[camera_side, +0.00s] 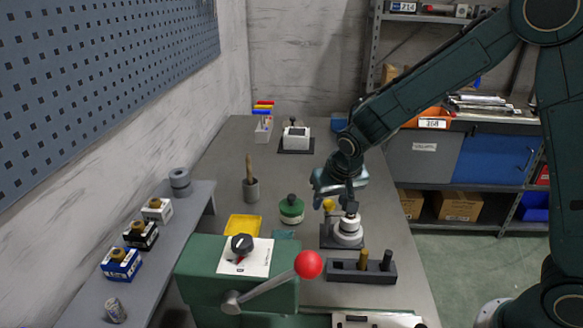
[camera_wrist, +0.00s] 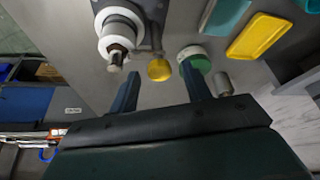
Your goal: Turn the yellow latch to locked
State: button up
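A small yellow round part (camera_wrist: 159,69), which looks like the yellow latch, lies between my fingertips as seen in the wrist view. It also shows in the side view (camera_side: 328,204), just below my gripper (camera_side: 339,197). Beside it stands a white and grey stepped fixture (camera_side: 348,231) on a dark base, seen at the upper left in the wrist view (camera_wrist: 118,28). My gripper is open, with its two dark fingers (camera_wrist: 160,80) spread apart. I cannot tell whether the fingers touch the yellow part, or which way it is turned.
A green and white round jar (camera_side: 291,209) stands left of the gripper. A yellow tray (camera_side: 243,226) lies further left. A dark block with pegs (camera_side: 362,271) and a green box with a red-balled lever (camera_side: 240,283) stand in front.

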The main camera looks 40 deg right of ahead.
jog(key=shift+r, duration=0.1)
jog(key=v, duration=1.3)
jog(key=shift+r, duration=0.3)
jog(key=shift+s, duration=0.2)
jog(key=s+d+r+n+y, duration=0.1)
jog(key=s+d+r+n, duration=0.1)
jog(key=s, duration=0.8)
jog(key=s+d+r+n+t, duration=0.1)
jog(key=s+d+r+n, duration=0.1)
jog(key=s, duration=0.9)
jog(key=shift+d+n+y, duration=0.3)
jog(key=shift+d+y, duration=0.05)
jog(key=shift+y, duration=0.05)
